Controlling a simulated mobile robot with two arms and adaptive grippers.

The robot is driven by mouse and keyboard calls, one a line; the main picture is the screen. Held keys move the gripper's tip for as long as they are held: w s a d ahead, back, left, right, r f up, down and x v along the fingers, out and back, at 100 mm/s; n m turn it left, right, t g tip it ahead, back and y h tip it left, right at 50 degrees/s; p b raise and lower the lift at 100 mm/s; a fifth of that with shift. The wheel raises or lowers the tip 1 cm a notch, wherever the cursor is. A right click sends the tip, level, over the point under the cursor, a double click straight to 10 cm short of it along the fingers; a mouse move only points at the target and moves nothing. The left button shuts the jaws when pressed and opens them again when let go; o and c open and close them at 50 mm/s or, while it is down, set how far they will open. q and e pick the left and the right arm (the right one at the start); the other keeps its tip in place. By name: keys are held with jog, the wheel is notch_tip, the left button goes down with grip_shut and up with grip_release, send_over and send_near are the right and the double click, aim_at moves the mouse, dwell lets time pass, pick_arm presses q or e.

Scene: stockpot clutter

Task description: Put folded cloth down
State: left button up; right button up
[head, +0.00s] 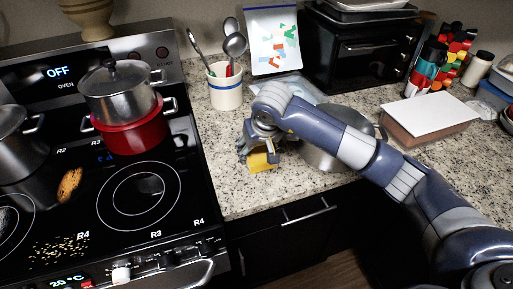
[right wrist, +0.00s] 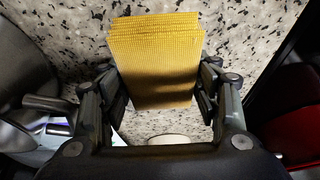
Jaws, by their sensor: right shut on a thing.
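The folded cloth is yellow with a woven grid texture and stacked layers. It fills the middle of the right wrist view (right wrist: 155,65) and shows in the head view (head: 262,161) at the counter's front left. My right gripper (head: 256,152) is shut on it, with one finger on each side in the wrist view (right wrist: 160,88). The cloth is over the speckled counter (head: 258,195); I cannot tell whether it touches. My left gripper is not in view.
A steel pot (head: 325,158) stands right of the cloth, partly behind my arm. A utensil crock (head: 226,92) stands behind it. The stove (head: 110,225), with a red pot (head: 133,133), lies left. Bare counter lies between cloth and stove.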

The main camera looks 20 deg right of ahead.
jog(key=shift+f, duration=0.1)
jog(key=o, duration=0.6)
jog(key=shift+f, duration=0.1)
jog(key=o, duration=0.4)
jog(key=shift+o, duration=0.2)
jog(key=shift+r, duration=0.5)
jog(key=b+v, duration=0.2)
jog(key=v, duration=0.9)
jog(key=shift+s+r, duration=0.2)
